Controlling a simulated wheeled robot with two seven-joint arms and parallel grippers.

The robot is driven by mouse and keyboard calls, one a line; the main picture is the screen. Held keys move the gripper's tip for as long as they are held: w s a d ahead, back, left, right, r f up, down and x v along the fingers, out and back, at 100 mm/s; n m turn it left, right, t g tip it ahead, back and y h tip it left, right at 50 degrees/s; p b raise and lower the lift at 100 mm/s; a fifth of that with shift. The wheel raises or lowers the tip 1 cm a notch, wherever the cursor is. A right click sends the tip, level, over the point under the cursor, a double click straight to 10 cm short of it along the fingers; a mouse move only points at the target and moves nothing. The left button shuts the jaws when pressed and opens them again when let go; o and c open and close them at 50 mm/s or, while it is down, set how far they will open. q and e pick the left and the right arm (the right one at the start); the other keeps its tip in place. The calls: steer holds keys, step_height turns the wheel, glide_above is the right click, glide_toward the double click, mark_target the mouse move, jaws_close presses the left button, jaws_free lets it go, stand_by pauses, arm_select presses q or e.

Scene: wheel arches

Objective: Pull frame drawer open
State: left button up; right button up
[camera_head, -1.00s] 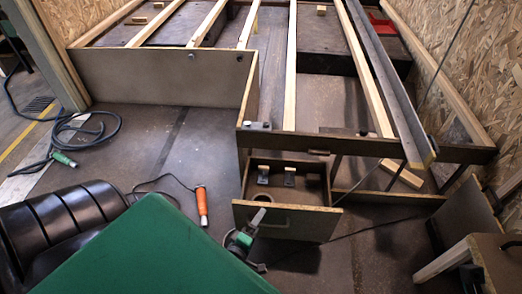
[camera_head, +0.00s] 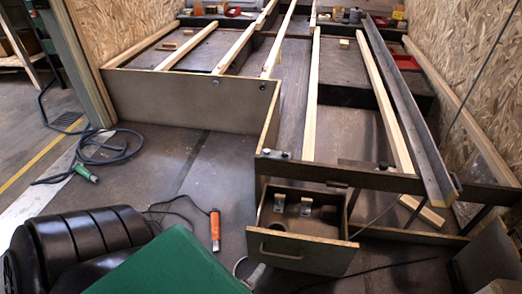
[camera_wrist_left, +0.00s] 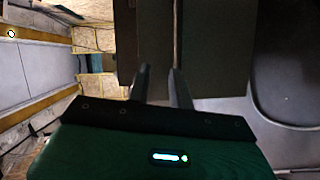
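The frame drawer (camera_head: 328,255) stands pulled out from under the wooden frame (camera_head: 390,180), with its inside visible. A bar handle (camera_head: 281,252) is on its front panel. Two small metal brackets (camera_head: 306,210) and a round ring-like item lie inside. My left gripper (camera_head: 256,273) is low, just left of the drawer front and beside the handle. It looks apart from the handle. In the left wrist view, its two fingers (camera_wrist_left: 160,85) are spread with nothing between them. A dark panel lies beyond them. My right gripper is not in view.
An orange-handled tool (camera_head: 215,230) with a cable lies on the floor left of the drawer. A coiled hose (camera_head: 105,150) lies farther left. A chipboard wall (camera_head: 475,70) bounds the right side.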

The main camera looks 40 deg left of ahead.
arm_select(q)
steer(key=s+d+f, duration=0.1)
steer(key=s, duration=0.6)
steer(key=shift+s+f, duration=0.2)
stand_by(0.4)
steer(key=shift+d+f, duration=0.1)
steer(key=shift+s, duration=0.1)
stand_by(0.5)
